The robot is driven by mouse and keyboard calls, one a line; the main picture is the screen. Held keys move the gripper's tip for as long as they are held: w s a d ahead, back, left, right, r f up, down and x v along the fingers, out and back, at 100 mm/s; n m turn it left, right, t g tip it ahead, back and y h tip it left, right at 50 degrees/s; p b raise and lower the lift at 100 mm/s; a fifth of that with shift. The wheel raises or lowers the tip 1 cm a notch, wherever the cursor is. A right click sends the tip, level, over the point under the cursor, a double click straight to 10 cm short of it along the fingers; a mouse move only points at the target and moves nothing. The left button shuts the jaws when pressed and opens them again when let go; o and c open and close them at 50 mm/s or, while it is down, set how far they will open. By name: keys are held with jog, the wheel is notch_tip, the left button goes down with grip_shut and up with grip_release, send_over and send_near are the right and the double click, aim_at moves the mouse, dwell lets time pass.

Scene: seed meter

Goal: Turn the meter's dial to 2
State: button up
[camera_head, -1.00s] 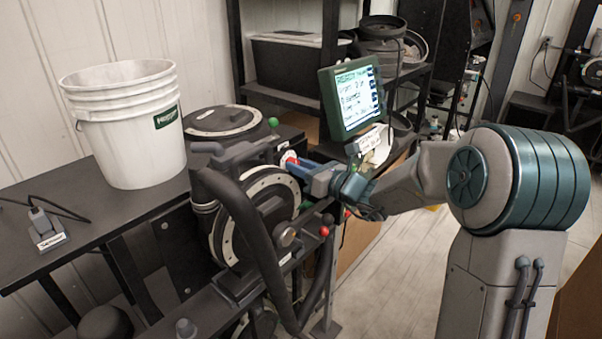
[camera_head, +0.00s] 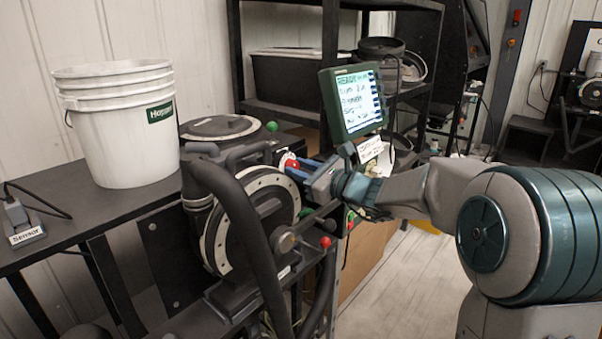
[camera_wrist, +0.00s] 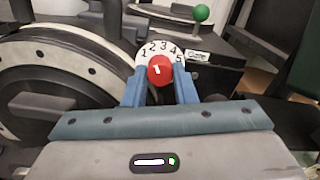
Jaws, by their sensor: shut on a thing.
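The meter (camera_head: 262,215) is a dark machine with round, pale-rimmed discs. Its dial (camera_wrist: 164,47) is a white face numbered 1 to 5 in the wrist view, with a red knob (camera_wrist: 160,72) at its centre. A short white mark on the knob points roughly up toward the low numbers; I cannot tell exactly which one. In the head view the red knob (camera_head: 290,163) shows only partly. My gripper (camera_wrist: 161,80) has its blue fingers on either side of the knob, shut on it. In the head view my gripper (camera_head: 297,168) reaches the dial from the right.
A white bucket (camera_head: 120,130) and a sensor box (camera_head: 25,234) stand on the dark bench at left. A green-framed screen (camera_head: 352,100) stands close above my wrist. Red-ball (camera_head: 325,242) and green-ball (camera_head: 271,126) levers are near the dial. Shelves stand behind.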

jog(key=o, duration=1)
jog(key=shift+d, duration=0.1)
jog(key=shift+f, duration=0.1)
jog(key=shift+s, duration=0.1)
